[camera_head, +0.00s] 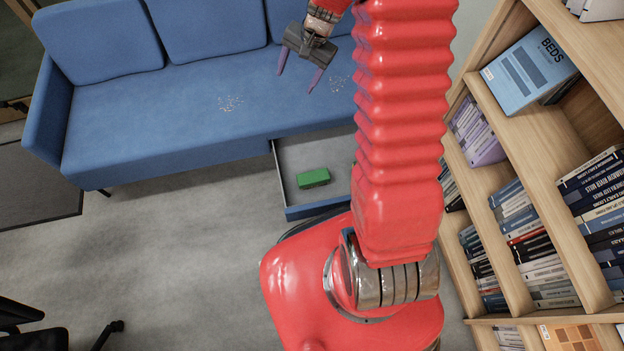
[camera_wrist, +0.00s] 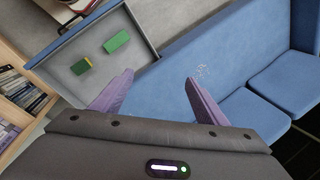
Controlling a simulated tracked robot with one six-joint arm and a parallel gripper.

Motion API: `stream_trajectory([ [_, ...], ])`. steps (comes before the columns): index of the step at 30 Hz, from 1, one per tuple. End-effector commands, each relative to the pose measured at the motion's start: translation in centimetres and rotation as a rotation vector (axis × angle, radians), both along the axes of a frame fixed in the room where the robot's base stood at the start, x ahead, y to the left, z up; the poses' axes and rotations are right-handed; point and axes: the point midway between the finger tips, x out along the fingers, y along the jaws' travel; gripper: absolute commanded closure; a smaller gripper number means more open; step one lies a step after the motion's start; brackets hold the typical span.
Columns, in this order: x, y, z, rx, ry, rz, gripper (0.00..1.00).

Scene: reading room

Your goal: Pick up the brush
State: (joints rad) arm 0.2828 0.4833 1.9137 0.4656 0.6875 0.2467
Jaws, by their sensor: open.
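In the wrist view, two green items lie apart in the open drawer (camera_wrist: 140,47): a plain green block (camera_wrist: 117,42) and a smaller green piece with a yellowish edge (camera_wrist: 82,67). I cannot tell for sure which is the brush. In the head view, one green block (camera_head: 314,178) shows on the floor of the drawer (camera_head: 279,180); my arm covers the drawer's right part. My gripper (camera_head: 298,82), with purple fingers, is open and empty above the blue sofa seat. In the wrist view, its fingers (camera_wrist: 160,77) stand apart with nothing between them.
The drawer juts out from under the blue sofa (camera_head: 170,110). Crumb-like specks (camera_head: 230,103) lie on the seat. A wooden bookshelf (camera_head: 545,140) stands close on the right. An office chair (camera_head: 35,325) is at lower left. The grey floor (camera_head: 170,240) between is clear.

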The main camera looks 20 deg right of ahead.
Motion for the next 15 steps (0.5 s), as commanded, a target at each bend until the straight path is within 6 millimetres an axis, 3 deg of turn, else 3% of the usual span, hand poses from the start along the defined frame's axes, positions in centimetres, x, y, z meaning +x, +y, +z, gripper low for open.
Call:
stream_trajectory([
  [15,1.8,-3.5,-12.1,0.089,0.111,-0.225,0.33],
])
